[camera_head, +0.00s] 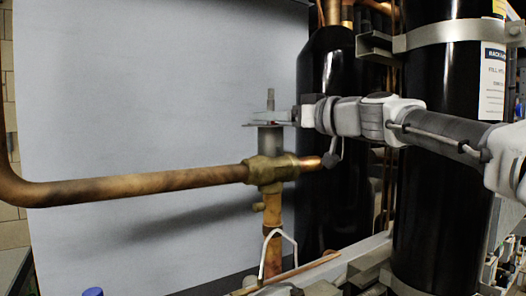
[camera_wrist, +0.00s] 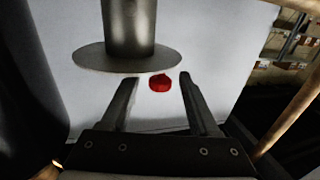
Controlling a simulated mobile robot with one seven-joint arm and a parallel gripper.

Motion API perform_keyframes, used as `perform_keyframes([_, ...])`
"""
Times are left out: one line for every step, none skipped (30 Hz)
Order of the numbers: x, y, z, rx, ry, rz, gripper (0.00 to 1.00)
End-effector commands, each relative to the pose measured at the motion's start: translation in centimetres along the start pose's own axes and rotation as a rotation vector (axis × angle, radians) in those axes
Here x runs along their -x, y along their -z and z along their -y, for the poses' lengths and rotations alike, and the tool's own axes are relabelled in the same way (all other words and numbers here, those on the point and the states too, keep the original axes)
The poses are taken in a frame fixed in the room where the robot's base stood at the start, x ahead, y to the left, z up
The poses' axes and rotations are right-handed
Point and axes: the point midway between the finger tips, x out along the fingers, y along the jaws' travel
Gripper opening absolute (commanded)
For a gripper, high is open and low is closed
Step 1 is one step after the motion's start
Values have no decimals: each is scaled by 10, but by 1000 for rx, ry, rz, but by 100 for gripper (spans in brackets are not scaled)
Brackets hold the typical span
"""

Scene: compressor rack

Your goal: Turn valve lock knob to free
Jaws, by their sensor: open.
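The valve has a brass body (camera_head: 270,169) on a copper pipe, with a grey cylinder (camera_head: 270,138), a thin flat disc and an upright pin (camera_head: 270,99) above it. In the wrist view a grey cylinder (camera_wrist: 129,25) ends in a round disc (camera_wrist: 127,58). A small red knob-like part (camera_wrist: 160,84) shows between my fingertips there; I cannot tell its depth or whether it is the lock knob. My gripper (camera_head: 277,116) reaches in from the right at disc height; its fingers (camera_wrist: 158,77) are apart and nothing is clamped. The red part is not visible in the head view.
Black tanks (camera_head: 438,150) stand at the right behind and beside my arm. A long copper pipe (camera_head: 140,185) runs left from the valve. A plain grey panel (camera_head: 150,90) lies behind. A white bent wire (camera_head: 290,237) sits below the valve. Space left of the pin is clear.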

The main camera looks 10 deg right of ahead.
Motion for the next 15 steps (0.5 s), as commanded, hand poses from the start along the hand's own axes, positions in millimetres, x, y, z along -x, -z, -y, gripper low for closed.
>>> perform_keyframes([0, -6, 0, 5, -28, 2, 62])
perform_keyframes([0, -6, -1, 4, -44, 2, 62])
perform_keyframes([0, -6, 0, 5, -61, 2, 62])
perform_keyframes([0, -6, -1, 4, -76, 2, 62])
perform_keyframes([0, -5, 0, 5, -89, 2, 62])
perform_keyframes([0, -6, 0, 4, -106, 3, 62])
perform_keyframes([0, -6, 0, 4, -119, 2, 62])
perform_keyframes([0, -5, -1, 3, -132, 1, 62])
perform_keyframes([0, -4, 0, 4, -148, 2, 62])
perform_keyframes([0, -5, 0, 4, -160, 2, 62])
perform_keyframes([0, -4, 0, 4, -172, 1, 62])
perform_keyframes([1, -4, -1, 3, -189, 1, 62])
perform_keyframes([0, -4, -1, 3, -200, 2, 62])
perform_keyframes([0, -4, -1, 3, -212, 1, 62])
perform_keyframes([0, -3, -1, 2, -227, 2, 62])
